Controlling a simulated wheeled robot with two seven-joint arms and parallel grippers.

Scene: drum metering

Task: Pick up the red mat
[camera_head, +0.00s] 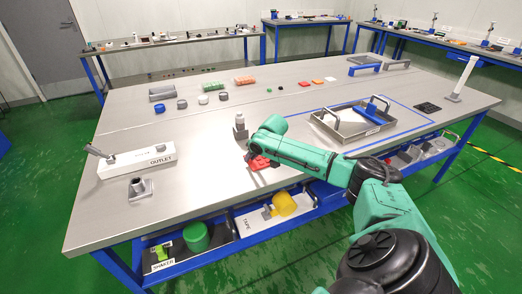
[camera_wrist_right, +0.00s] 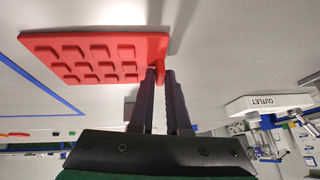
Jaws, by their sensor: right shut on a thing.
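The red mat (camera_wrist_right: 95,58) is a flat square with rows of raised pads and a small tab on one edge. In the wrist view my right gripper (camera_wrist_right: 161,74) is shut on that tab, and the mat extends to the left of the fingers. In the head view the mat (camera_head: 258,163) shows near the front edge of the table, partly hidden by my right arm. I cannot tell whether it touches the tabletop. My left gripper is not in view.
A grey block-like part (camera_head: 240,128) stands just behind the mat. The white OUTLET box (camera_head: 137,162) is to the left. The tabletop between is mostly clear.

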